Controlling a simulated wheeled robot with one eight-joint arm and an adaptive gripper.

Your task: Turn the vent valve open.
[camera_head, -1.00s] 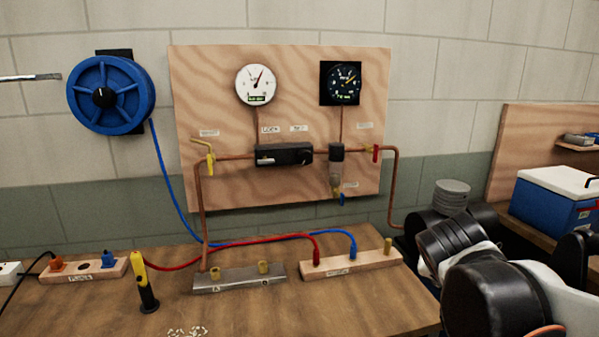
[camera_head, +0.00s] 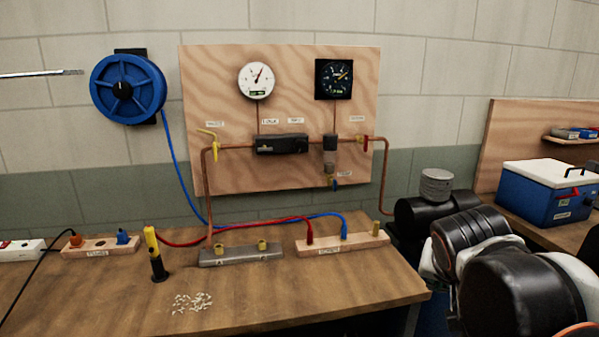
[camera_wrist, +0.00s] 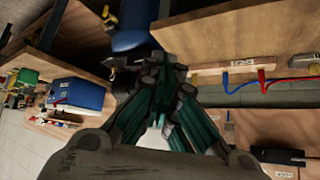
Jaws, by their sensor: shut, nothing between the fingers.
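The wood panel (camera_head: 215,170) on the wall carries copper pipes and several small valves. A yellow-handled valve (camera_head: 214,150) is at the left, a red-handled one (camera_head: 366,140) at the right, and a small blue-handled one (camera_head: 335,183) hangs below the clear bowl (camera_head: 330,160). Their labels are too small to read, so I cannot tell which is the vent valve. My gripper (camera_wrist: 166,72) shows in the wrist view, shut and empty, away from the valves. In the head view my arm fills the lower right and the gripper is not visible.
Two gauges (camera_head: 256,80) sit above a black block (camera_head: 282,144). The bench (camera_head: 250,285) holds a metal block (camera_head: 240,257), a wooden block (camera_head: 320,246) with red and blue leads, and a yellow-black tool (camera_head: 156,253). A blue cooler (camera_head: 545,195) stands at right.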

